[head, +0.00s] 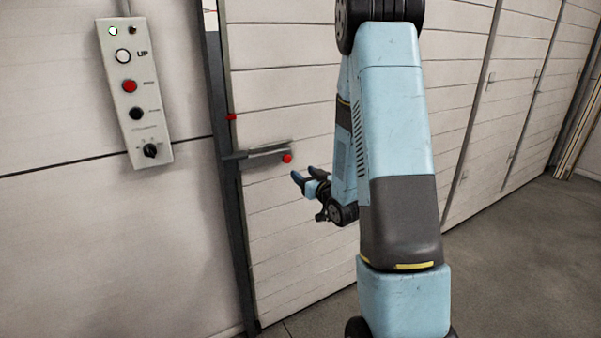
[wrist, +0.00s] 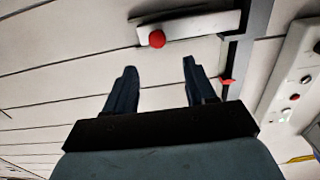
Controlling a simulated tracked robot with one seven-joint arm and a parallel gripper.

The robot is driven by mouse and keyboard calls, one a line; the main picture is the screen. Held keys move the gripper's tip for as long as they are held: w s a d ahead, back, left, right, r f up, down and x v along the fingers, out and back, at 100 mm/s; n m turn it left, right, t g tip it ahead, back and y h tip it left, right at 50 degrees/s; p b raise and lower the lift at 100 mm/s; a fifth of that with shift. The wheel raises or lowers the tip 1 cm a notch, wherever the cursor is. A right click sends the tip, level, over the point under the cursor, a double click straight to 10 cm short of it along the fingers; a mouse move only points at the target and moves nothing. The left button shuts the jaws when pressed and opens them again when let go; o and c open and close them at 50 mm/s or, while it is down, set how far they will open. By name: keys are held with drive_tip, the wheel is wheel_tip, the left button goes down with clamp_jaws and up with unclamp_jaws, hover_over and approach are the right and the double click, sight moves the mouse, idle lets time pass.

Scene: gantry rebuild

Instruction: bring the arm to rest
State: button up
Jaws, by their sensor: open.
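My gripper (head: 304,179) is in front of the white slatted door, just below and right of the door's lever handle (head: 262,154) with its red end knob. In the wrist view my gripper (wrist: 160,85) shows two dark fingers spread apart with nothing between them. The handle (wrist: 195,27) and its red knob (wrist: 157,39) appear beyond the fingertips there, apart from them. My blue and grey arm covers part of the door in the head view.
A grey control box (head: 134,92) with a lit green lamp, buttons and a rotary knob is on the wall at left. The door (head: 290,105) stands beside a dark upright post (head: 236,220). More slatted panels and open grey floor (head: 530,260) lie at right.

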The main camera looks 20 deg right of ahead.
idle(0.5)
drive_tip(key=s+a+r+m+g+h, duration=0.15)
drive_tip(key=s+r+g+h, duration=0.25)
drive_tip(key=s+r+g, duration=0.55)
drive_tip(key=s+a+r+g, duration=0.1)
drive_tip(key=s+a+r, duration=0.2)
drive_tip(key=s, duration=0.9)
drive_tip(key=s+a+r+g+y, duration=0.1)
drive_tip(key=s+a+r, duration=0.3)
drive_tip(key=s, duration=0.7)
drive_tip(key=shift+s+r+g, duration=0.35)
drive_tip(key=shift+r, duration=0.2)
drive_tip(key=shift+a, duration=0.1)
idle(1.2)
